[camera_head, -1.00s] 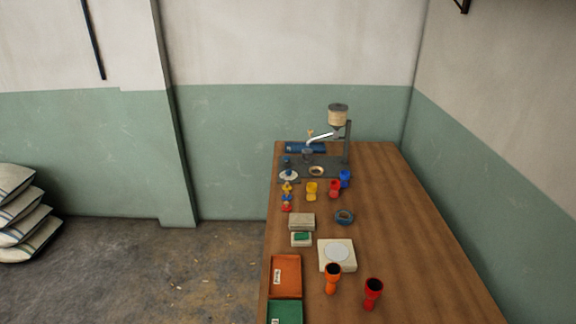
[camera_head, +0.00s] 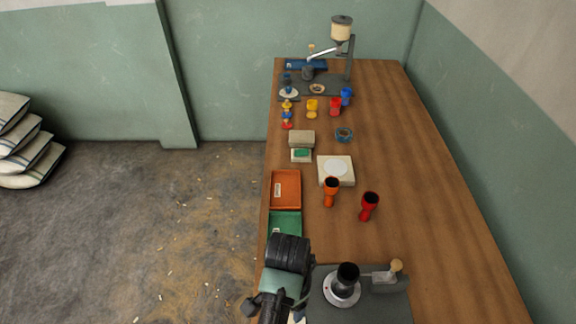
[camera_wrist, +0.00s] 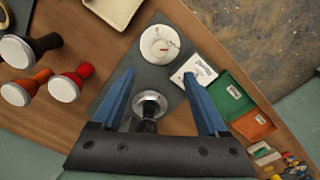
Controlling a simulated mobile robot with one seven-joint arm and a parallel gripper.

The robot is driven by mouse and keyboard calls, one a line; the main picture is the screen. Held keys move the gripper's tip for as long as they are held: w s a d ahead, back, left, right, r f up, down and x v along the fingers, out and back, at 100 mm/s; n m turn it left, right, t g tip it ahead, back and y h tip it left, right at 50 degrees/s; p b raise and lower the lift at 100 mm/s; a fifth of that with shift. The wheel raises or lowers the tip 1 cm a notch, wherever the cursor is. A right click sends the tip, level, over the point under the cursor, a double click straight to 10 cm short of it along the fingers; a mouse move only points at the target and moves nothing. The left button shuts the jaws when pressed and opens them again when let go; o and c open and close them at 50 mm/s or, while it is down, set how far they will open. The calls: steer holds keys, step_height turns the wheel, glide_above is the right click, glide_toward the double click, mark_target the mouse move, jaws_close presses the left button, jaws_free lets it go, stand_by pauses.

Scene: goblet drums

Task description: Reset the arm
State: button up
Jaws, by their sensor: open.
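My gripper (camera_wrist: 159,75) is open in the wrist view, its two blue fingers wide apart with nothing gripped. A black and silver upright piece (camera_wrist: 149,104) shows between the fingers, over a dark grey plate; whether it touches them I cannot tell. My arm (camera_head: 287,255) shows at the bottom of the head view, left of the dark grey plate (camera_head: 385,308); the fingertips are not clear there.
An orange goblet (camera_head: 330,192) and a red goblet (camera_head: 369,206) stand beyond the plate. An orange tray (camera_head: 286,188) and a green tray (camera_head: 285,222) line the left table edge. White-headed drums (camera_wrist: 68,86) stand left in the wrist view. The table's right side is clear.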

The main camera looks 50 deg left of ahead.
stand_by(0.6)
steer(key=w+r+t+y, duration=0.3)
steer(key=w+r+t, duration=0.4)
steer(key=w+r, duration=0.75)
steer(key=w+d+r+t+y+b, duration=0.1)
steer(key=w+d+r+t, duration=0.2)
steer(key=r, duration=0.5)
steer(key=w+d+r+t, duration=0.1)
steer(key=w+r+t, duration=0.2)
steer(key=w+r, duration=0.4)
steer(key=s+d+r+n+t, duration=0.1)
steer(key=d+r+t, duration=0.25)
steer(key=r, duration=0.55)
steer(key=s+d+r+t, duration=0.1)
steer(key=d+r+t, duration=0.25)
steer(key=r, duration=0.65)
steer(key=s+d+r+t+h, duration=0.1)
steer(key=s+d+r+t, duration=0.1)
steer(key=r, duration=0.4)
steer(key=s+d+r+t+h+b, duration=0.1)
steer(key=s+d+r+t, duration=0.2)
steer(key=s+r, duration=0.3)
steer(key=s+d+r+t+h, duration=0.2)
steer(key=s+d+r, duration=0.2)
steer(key=s+r, duration=0.1)
steer(key=shift+d+r, duration=0.4)
steer(key=shift+w, duration=0.1)
